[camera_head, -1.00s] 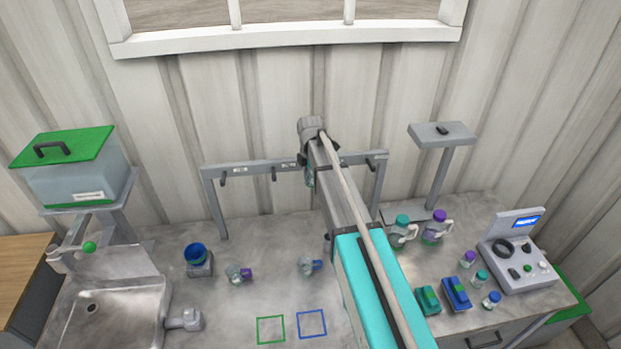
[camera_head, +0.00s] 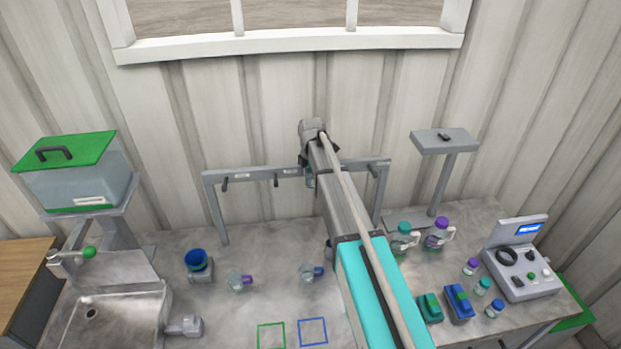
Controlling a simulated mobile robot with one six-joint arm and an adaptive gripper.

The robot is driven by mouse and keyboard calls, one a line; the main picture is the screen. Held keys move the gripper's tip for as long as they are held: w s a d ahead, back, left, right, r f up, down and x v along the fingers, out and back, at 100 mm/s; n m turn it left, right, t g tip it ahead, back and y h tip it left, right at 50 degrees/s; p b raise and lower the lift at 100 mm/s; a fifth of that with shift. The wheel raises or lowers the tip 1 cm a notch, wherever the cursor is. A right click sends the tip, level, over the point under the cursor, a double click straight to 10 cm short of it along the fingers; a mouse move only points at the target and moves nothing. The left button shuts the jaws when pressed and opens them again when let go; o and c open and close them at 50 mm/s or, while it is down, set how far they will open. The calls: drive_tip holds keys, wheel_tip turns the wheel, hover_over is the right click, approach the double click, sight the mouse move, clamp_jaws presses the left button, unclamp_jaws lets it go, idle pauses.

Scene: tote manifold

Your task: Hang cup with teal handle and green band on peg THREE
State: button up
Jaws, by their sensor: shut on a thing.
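The grey rack (camera_head: 245,174) stands against the back wall, with dark pegs under its top bar. Two pegs show at left, one peg (camera_head: 224,183) and another peg (camera_head: 276,180); a further one shows near the right post. The peg labels are too small to read. My gripper (camera_head: 307,162) is at the bar, right of the second peg, mostly hidden by my arm. It is shut on a clear cup with some teal (camera_head: 310,181), which shows only as a sliver just below the bar. Its green band and any contact with a peg are hidden.
A blue bowl-like item (camera_head: 196,260) is left. Capped jugs (camera_head: 438,233), small bottles and a control box (camera_head: 522,268) are right. A sink (camera_head: 95,315) is front left.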

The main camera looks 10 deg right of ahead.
drive_tip(key=o, duration=1.2)
idle(0.3)
drive_tip(key=s+d+f+m+b, duration=0.1)
drive_tip(key=s+d+m, duration=0.1)
drive_tip(key=s+m, duration=1.05)
drive_tip(key=s+d+m, duration=0.3)
drive_tip(key=s+m, duration=0.7)
drive_tip(key=s, duration=0.5)
wheel_tip(320, 180, down, 20)
drive_tip(key=s+b, duration=0.2)
drive_tip(key=b, duration=1.8)
drive_tip(key=shift+s+a, duration=0.2)
drive_tip(key=shift+s, duration=0.05)
